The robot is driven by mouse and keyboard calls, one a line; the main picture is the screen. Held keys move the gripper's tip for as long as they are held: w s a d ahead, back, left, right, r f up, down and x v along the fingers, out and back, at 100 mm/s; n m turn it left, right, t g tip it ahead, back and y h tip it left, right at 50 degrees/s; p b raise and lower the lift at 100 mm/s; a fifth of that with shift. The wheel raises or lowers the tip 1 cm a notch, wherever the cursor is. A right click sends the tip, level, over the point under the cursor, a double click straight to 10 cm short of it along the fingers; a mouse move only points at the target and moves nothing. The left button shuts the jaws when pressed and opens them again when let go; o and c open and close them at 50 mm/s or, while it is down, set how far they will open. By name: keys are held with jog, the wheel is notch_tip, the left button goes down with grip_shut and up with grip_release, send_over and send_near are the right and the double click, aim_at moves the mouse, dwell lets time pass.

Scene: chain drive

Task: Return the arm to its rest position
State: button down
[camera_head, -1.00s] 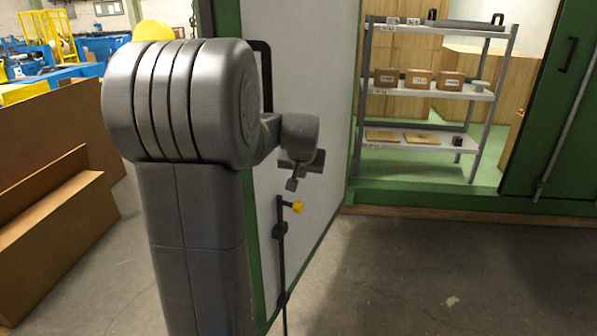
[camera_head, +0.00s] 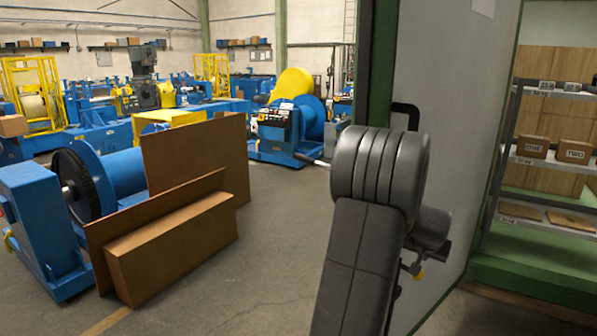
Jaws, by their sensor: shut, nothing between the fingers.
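My grey arm stands right of centre in the head view, raised in front of a pale green-framed door panel (camera_head: 470,130). Its large ribbed joint hides part of the panel's edge. My gripper (camera_head: 412,268) shows only as a small dark shape below the wrist, largely hidden behind the arm. It is shut and holds nothing.
Brown boards (camera_head: 195,165) and a long brown box (camera_head: 175,245) stand on the floor at left, by a blue machine (camera_head: 40,215). More blue machinery fills the back. A shelf (camera_head: 560,165) with boxes stands at right. Grey floor is open between the boards and my arm.

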jog(key=shift+s+r, duration=0.1)
jog(key=shift+r, duration=0.55)
jog(key=shift+r+p, duration=0.25)
jog(key=shift+p, duration=0.1)
